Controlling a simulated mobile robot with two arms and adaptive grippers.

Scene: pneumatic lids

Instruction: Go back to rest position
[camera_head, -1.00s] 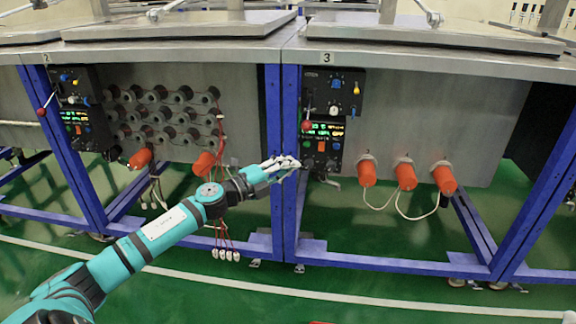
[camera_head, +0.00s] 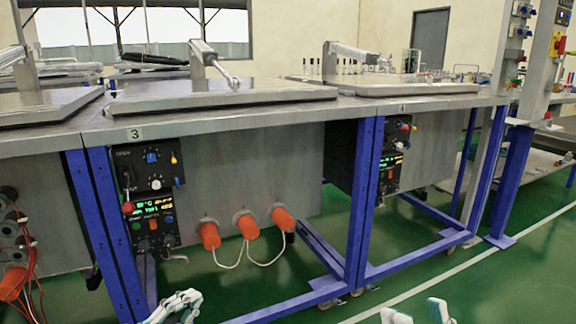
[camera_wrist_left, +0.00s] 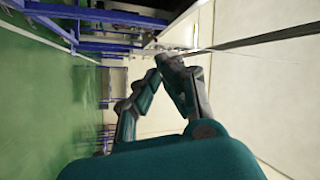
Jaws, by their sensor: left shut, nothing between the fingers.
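My left gripper (camera_head: 178,306) shows at the bottom edge of the head view, in front of and below the panel of station 3. Its white and teal fingers are shut with nothing between them. In the left wrist view its fingers (camera_wrist_left: 168,88) point away over the floor, touching nothing. My right gripper (camera_head: 416,313) shows at the bottom edge, right of centre.
Station 3's control panel (camera_head: 150,205) has lit green digits and a red-knobbed lever. Orange plugs (camera_head: 246,226) with white cables sit beside it. A second panel (camera_head: 392,160) is under sign 4. Blue frame legs (camera_head: 362,200) stand on green floor (camera_head: 500,285), open at front right.

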